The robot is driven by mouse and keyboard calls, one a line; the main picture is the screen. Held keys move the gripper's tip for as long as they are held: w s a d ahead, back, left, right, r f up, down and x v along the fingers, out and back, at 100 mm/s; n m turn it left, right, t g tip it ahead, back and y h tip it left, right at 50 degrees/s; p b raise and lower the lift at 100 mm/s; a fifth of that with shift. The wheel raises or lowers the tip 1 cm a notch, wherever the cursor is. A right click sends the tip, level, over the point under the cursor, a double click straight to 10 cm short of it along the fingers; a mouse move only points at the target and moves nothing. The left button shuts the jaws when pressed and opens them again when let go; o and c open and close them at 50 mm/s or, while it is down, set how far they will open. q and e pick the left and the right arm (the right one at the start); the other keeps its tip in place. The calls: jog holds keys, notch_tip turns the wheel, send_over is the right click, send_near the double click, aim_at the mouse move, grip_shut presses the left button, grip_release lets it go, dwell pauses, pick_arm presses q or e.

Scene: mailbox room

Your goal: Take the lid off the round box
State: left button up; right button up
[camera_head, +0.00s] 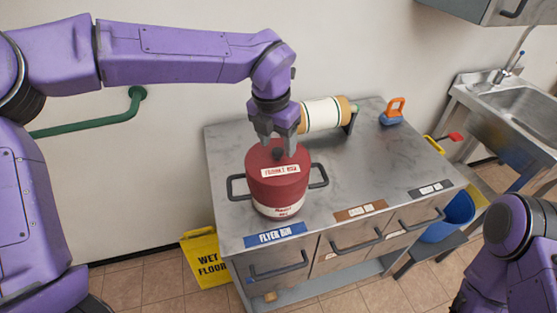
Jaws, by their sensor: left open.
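The round box (278,207) is on the metal counter near its left front. Its dark red lid (263,186) is on top, with a white label on the side and a small dark knob (277,153) in the middle. Dark handles stick out at the left and right of the box. My left gripper (276,146) points down over the lid, with its fingers apart on either side of the knob. I cannot tell whether the fingers touch it. My right arm shows at the lower right, but its gripper is out of view.
The counter (350,165) also holds a paper roll (322,115) on a stand and an orange and blue object (393,112). A sink (520,100) is at the right. A yellow wet-floor sign (205,262) stands at the left front.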

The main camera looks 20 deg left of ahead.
pick_arm(q)
jog(key=shift+w+f, duration=0.15)
jog(key=shift+f, duration=0.4)
jog(key=shift+s, duration=0.3)
jog(key=shift+s+r, duration=0.1)
jog(key=shift+c, duration=0.5)
grip_shut()
jog(key=shift+w, duration=0.2)
